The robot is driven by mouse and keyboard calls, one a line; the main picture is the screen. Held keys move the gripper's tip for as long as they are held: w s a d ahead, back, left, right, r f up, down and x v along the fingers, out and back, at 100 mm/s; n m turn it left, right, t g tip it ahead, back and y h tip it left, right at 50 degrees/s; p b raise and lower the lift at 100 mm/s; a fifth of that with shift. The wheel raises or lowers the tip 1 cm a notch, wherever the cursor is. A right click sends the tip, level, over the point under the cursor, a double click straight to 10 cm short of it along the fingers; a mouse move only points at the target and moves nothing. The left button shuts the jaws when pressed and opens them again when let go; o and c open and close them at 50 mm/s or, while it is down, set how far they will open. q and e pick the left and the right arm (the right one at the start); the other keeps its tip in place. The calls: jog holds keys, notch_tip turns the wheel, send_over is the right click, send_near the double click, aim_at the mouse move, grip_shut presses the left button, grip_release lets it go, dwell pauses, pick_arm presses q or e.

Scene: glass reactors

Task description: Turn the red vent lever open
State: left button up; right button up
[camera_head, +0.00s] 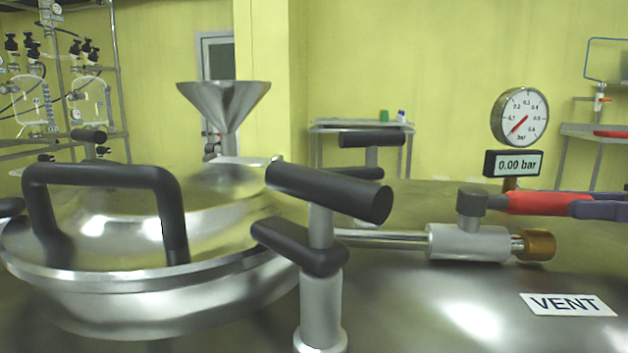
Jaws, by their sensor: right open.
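The red vent lever (535,204) lies level on a grey hub (472,202) on top of the steel vent valve (468,243), pointing right, across the picture. The valve ends in a brass fitting (536,245) at its right. A "VENT" label (567,304) is on the vessel lid below it. My right gripper (580,204) comes in from the right edge at the lever's free end. Its dark fingers are open and overlap that end in the picture; I cannot tell whether they touch it. My left gripper is not in view.
A round gauge (520,116) stands behind the lever, above a display (513,163) reading 0.00 bar. A T-shaped clamp with black handles (328,192) rises in front. A hatch with a black handle (105,176) fills the left; a funnel (225,103) stands behind it.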

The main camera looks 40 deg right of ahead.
jog(key=b+v, duration=0.2)
jog(key=v, duration=0.3)
jog(key=shift+s+d+f+b, duration=0.2)
jog(key=shift+d+b, duration=0.1)
jog(key=shift+s+d+r, duration=0.2)
jog(key=shift+s+d, duration=0.2)
jog(key=shift+s, duration=0.05)
